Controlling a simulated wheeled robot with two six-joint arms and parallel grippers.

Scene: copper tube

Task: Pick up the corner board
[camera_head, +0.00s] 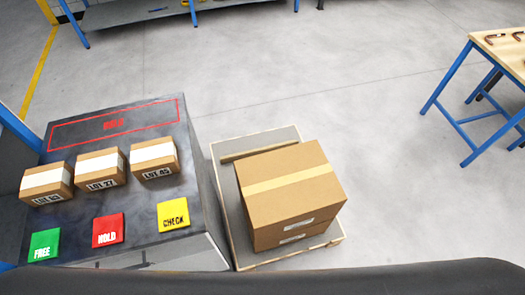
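A thin brown strip, which looks like the corner board (256,150), lies on the pallet behind a large carton. Its right part runs close to the carton's back edge; I cannot tell if they touch. The large taped carton (292,192) sits on the pallet (226,200), apparently on top of another carton (290,240) that shows only at its front. Neither of my grippers is in view.
A dark table (190,140) at left holds three small taped cartons (100,167) and green FREE (44,244), red HOLD (108,230) and yellow CHECK (173,215) cards. A blue-legged workbench (500,45) stands at right. Floor between is clear.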

